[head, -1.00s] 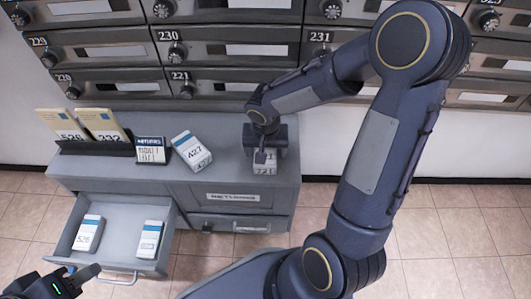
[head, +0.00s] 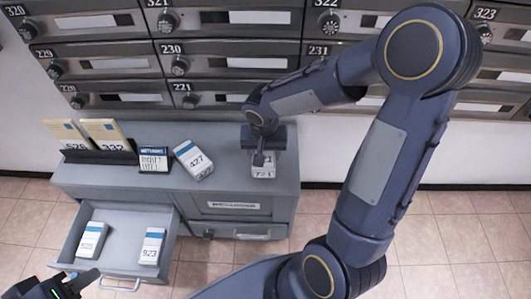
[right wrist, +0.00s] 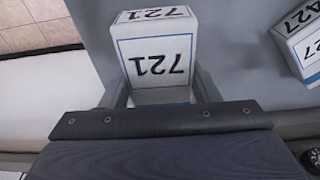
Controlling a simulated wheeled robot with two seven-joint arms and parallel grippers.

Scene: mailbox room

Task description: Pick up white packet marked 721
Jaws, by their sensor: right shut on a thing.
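The white packet marked 721 (head: 263,171) stands on the right end of the grey cabinet top. It shows large in the right wrist view (right wrist: 157,62), with a blue line on its edge and the number upside down. My right gripper (head: 264,155) comes down over it from above. Its two fingers lie along both sides of the packet in the right wrist view (right wrist: 160,92), shut on it. Whether the packet's base touches the cabinet is hard to tell. My left gripper (head: 78,282) is partly cut off at the bottom left of the head view, away from the packet.
A white packet marked 427 (head: 194,161) is left of it on the cabinet (head: 235,178). A small sign (head: 154,158) and a dark holder with envelopes (head: 98,157) stand further left. An open drawer (head: 120,262) holds two packets. Mailboxes line the wall behind.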

